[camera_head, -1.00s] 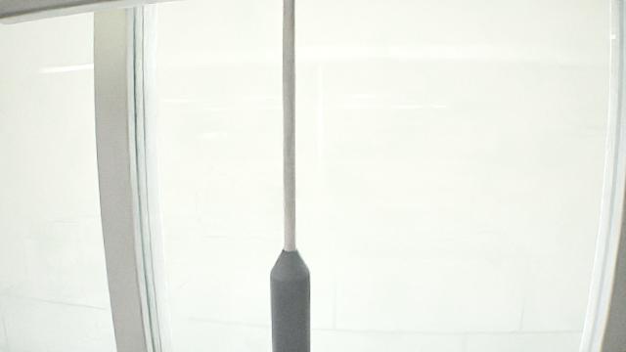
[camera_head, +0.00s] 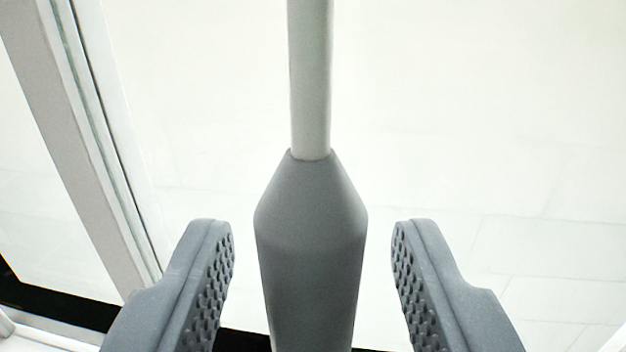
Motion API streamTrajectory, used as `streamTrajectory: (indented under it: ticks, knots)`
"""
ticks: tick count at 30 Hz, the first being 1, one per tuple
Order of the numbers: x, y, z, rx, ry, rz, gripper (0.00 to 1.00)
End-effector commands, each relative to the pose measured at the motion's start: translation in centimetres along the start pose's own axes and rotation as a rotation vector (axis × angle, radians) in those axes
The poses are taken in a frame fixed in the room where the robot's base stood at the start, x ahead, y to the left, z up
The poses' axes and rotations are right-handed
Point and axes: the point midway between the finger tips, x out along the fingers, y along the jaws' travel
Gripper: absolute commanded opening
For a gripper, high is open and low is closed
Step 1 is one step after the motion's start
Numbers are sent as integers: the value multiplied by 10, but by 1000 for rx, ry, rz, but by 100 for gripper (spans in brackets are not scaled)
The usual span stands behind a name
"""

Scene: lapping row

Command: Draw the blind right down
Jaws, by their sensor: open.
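A grey pull handle (camera_head: 310,260) with a tapered top hangs from a pale cord or rod (camera_head: 311,80) in the middle of the view. My gripper (camera_head: 312,270) is open, with one textured finger on each side of the handle. A gap shows between the handle and each finger, so neither finger appears to touch it. The handle's lower end is out of view. The blind itself is not in view now.
A bright window pane (camera_head: 470,120) fills the background. A pale upright window frame (camera_head: 75,150) stands at the left. A dark strip (camera_head: 60,303) and a pale ledge run along the bottom left.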

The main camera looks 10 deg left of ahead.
Motion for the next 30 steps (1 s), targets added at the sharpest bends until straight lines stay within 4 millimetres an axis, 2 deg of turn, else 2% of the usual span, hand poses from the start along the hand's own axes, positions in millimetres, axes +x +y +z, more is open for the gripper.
streamTrajectory:
  ticks: [6, 15, 16, 20, 21, 26, 30]
  knots:
    - [13, -1, 0, -1, -2, -1, 43]
    - [14, 0, 1, -2, -1, 1, 43]
    - [14, 0, 1, -2, -1, 1, 40]
    - [14, 0, 1, -2, -1, 1, 4]
    - [14, 0, 1, -2, -1, 1, 0]
    - [14, 0, 2, -2, -1, 0, 0]
    - [15, -4, 13, -3, -1, -5, 0]
